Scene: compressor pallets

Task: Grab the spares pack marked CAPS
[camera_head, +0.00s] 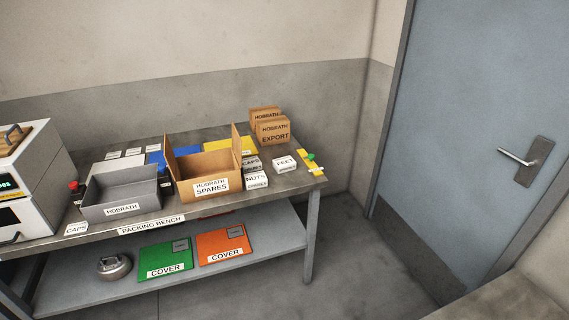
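A small white pack marked CAPS (77,229) lies at the front left edge of the packing bench (100,236), left of the grey HOBRATH tray. Another small white pack (251,163), whose label also seems to read CAPS, sits right of the open cardboard SPARES box (211,173), behind the white NUTS pack (256,180). A white FEET pack (284,164) lies further right on the bench. Neither of my grippers is in view.
The grey HOBRATH tray (121,204) stands left of the SPARES box. Two brown HOBRATH cartons (272,131) are at the back right. A green cover (165,257) and an orange cover (223,242) lie on the lower shelf. A closed door (470,130) is at right; the floor before it is clear.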

